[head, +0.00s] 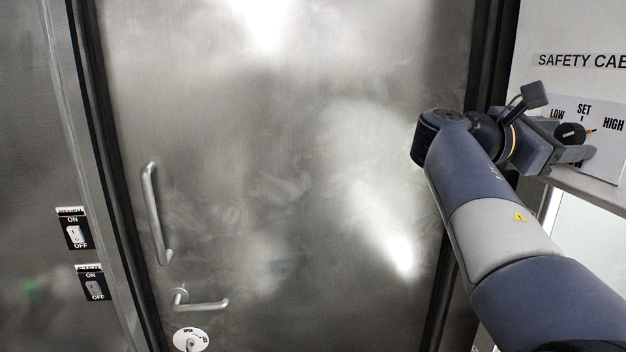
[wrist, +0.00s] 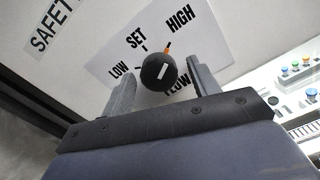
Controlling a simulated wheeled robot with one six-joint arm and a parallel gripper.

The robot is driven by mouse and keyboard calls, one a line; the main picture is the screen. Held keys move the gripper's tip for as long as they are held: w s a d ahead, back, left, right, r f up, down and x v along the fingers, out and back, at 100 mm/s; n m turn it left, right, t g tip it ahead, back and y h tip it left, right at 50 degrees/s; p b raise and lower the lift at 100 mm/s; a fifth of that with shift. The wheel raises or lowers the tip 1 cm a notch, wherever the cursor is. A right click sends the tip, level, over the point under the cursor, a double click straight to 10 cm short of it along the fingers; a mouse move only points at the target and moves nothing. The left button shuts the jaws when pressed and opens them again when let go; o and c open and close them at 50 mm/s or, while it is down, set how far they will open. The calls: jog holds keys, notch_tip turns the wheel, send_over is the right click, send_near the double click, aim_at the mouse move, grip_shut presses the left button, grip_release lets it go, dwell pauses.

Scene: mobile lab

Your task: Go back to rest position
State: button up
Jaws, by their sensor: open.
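My gripper (head: 580,146) is at the right in the head view, in front of the white safety cabinet panel. In the wrist view my gripper (wrist: 158,88) is open, with one finger on each side of a round black knob (wrist: 158,72). The knob has a white mark and an orange pointer near its upper right edge, toward HIGH. The knob also shows in the head view (head: 570,133), partly hidden by the gripper. Whether the fingers touch it I cannot tell. The dial label (wrist: 120,55) reads LOW, SET, HIGH and FLOW.
A large steel door (head: 270,150) with a vertical handle (head: 153,215) and a lever handle (head: 205,304) fills the middle. Two ON/OFF switches (head: 75,235) (head: 92,287) are on the left panel. The wrist view shows a panel with coloured buttons (wrist: 295,68) at the right.

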jog(key=shift+n, duration=0.9)
jog(key=a, duration=0.4)
jog(key=a+b, duration=0.1)
jog(key=shift+s+a, duration=0.25)
jog(key=shift+a, duration=0.15)
